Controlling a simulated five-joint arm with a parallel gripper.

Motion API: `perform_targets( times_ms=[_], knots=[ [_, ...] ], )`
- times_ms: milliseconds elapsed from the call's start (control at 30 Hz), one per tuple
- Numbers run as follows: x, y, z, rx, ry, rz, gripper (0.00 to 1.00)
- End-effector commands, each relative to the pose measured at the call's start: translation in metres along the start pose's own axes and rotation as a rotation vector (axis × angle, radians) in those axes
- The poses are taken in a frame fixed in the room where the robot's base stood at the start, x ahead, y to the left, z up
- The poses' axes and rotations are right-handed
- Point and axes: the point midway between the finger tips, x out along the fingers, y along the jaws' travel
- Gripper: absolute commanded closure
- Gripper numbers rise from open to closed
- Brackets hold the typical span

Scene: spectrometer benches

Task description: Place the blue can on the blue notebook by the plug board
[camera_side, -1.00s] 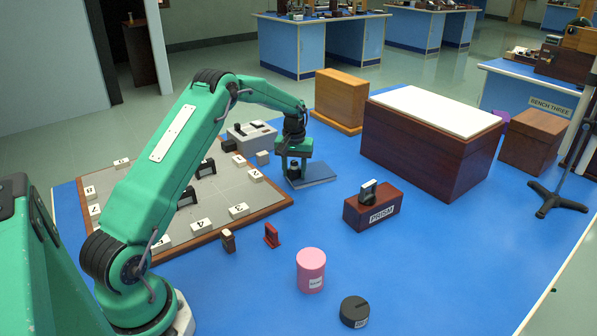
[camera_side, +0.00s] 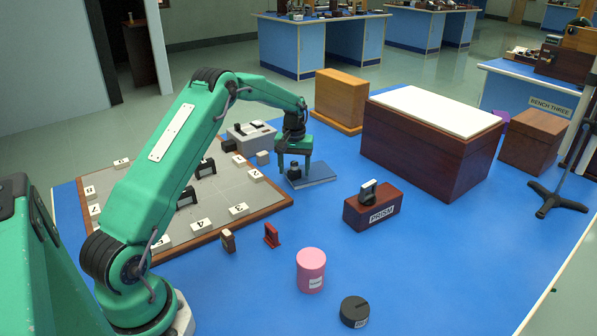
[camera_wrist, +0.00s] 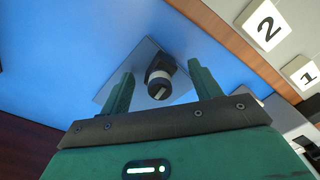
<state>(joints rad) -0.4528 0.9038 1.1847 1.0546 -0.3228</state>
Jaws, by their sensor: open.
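The blue notebook (camera_side: 318,180) lies flat on the blue bench top beside the plug board (camera_side: 218,217), past its right corner. A small dark can (camera_side: 294,171) with a pale band stands on the notebook; its blue colour is hard to make out. My gripper (camera_side: 294,172) is over the notebook with its fingers on either side of the can. In the wrist view the can (camera_wrist: 160,80) sits between the spread fingers, with gaps to both, and the notebook (camera_wrist: 130,62) shows beneath it. My gripper is open.
A pink can (camera_side: 311,270) and a black can (camera_side: 354,311) stand at the front. A large brown box (camera_side: 430,150) and a wooden box (camera_side: 340,101) stand behind. Numbered blocks line the plug board.

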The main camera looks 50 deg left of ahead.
Motion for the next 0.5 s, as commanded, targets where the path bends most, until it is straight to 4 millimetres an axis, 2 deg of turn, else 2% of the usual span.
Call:
perform_targets(
  times_ms=[500],
  knots=[
    [-0.078, 0.000, -0.001, 0.000, 0.004, 0.001, 0.37]
  ],
)
